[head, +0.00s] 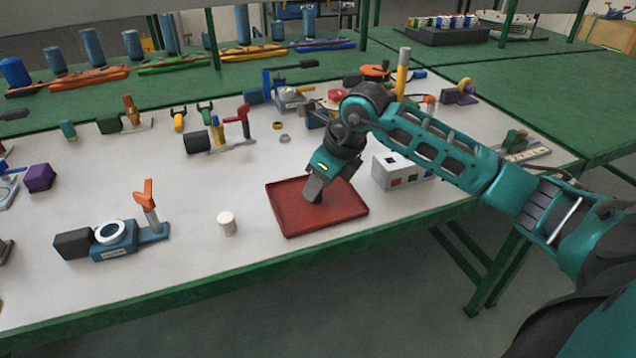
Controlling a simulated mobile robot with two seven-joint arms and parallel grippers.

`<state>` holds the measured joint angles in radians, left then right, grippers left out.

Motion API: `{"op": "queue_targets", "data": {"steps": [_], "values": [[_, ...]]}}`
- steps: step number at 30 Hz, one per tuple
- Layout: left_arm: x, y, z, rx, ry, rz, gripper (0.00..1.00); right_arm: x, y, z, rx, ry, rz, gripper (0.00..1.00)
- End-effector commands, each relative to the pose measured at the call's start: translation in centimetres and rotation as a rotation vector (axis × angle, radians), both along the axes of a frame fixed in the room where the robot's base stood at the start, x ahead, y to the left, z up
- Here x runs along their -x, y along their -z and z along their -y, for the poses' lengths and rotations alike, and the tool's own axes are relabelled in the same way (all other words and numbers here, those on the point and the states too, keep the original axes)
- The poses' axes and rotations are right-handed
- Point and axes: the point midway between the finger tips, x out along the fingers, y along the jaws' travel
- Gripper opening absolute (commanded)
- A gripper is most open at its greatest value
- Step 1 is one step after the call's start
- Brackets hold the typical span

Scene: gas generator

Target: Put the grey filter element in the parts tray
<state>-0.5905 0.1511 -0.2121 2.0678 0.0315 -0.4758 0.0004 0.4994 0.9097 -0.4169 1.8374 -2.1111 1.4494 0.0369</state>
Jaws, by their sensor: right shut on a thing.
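My right gripper (314,190) points down over the red parts tray (287,223), inside its outline. It is shut on a grey piece, which I take to be the grey filter element. The piece is hard to tell apart from the grey fingers, and I cannot tell whether it touches the tray floor. The rest of the tray that shows is empty. A blue filter housing (123,247) with a white ring on top and an orange lever stands at the front left. My left gripper is not in view.
A cream cylinder (227,223) stands on the table left of the tray. A white box with coloured squares (387,171) is right of it, under my right arm. Valve assemblies (219,138) stand further back. The table's green front edge runs close before the tray.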

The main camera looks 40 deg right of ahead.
Motion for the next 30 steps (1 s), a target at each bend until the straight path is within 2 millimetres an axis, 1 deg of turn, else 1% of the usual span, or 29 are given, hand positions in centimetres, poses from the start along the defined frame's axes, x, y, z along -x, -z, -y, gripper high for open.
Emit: {"op": "queue_targets", "data": {"steps": [5, 9, 10, 17, 18, 25, 28, 30], "values": [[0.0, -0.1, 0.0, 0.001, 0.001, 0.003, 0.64, 0.0, -0.1, 0.0, 0.000, 0.000, 0.001, 0.01], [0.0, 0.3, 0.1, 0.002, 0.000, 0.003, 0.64, 0.0, 0.4, 0.0, 0.000, 0.000, 0.001, 0.01], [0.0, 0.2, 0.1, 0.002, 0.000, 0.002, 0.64, 0.0, 0.2, 0.0, 0.000, 0.000, 0.001, 0.32], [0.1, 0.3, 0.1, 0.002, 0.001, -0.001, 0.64, 0.0, 0.2, 0.0, 0.000, 0.000, 0.001, 0.54], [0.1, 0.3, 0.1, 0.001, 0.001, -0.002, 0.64, 0.0, 0.2, 0.0, 0.000, 0.000, 0.001, 0.55], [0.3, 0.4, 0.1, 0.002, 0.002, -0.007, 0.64, 0.0, 0.1, 0.0, 0.000, 0.000, 0.001, 0.55], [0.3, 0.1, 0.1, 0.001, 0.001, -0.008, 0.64, 0.0, -0.6, 0.1, 0.000, -0.001, 0.002, 0.55], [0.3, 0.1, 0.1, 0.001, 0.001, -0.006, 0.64, 0.4, -1.5, 0.3, 0.001, 0.000, 0.004, 0.55]]}}
